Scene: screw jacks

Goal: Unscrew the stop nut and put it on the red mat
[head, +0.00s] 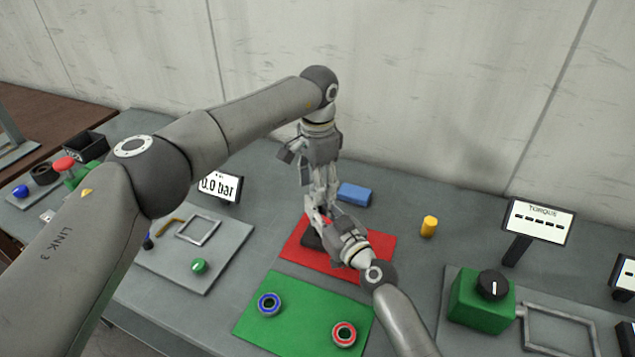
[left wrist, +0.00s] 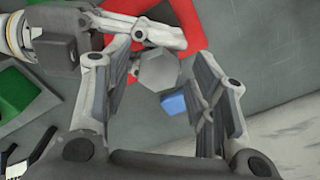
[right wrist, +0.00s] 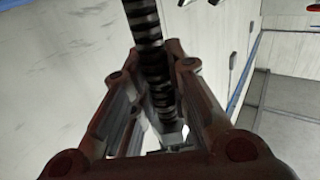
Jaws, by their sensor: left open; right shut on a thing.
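The red mat (head: 375,245) lies mid-table, with a dark block (head: 311,238) on it, partly hidden by my grippers. It shows also in the left wrist view (left wrist: 190,14). My right gripper (head: 322,218) is shut just above the mat; in the right wrist view a dark threaded spindle (right wrist: 148,40) runs between its fingers, with a grey hexagonal piece (right wrist: 174,133) at the far end. My left gripper (left wrist: 160,82) points down from above and is open. A grey hexagon, seen end-on (left wrist: 158,71), lies between its jaws. I cannot tell if it is the stop nut.
A blue block (head: 354,194) stands behind the red mat and a yellow cylinder (head: 429,227) to its right. A green mat (head: 300,318) in front holds a blue ring (head: 269,304) and a red ring (head: 344,334). A green box with knob (head: 480,305) is at right.

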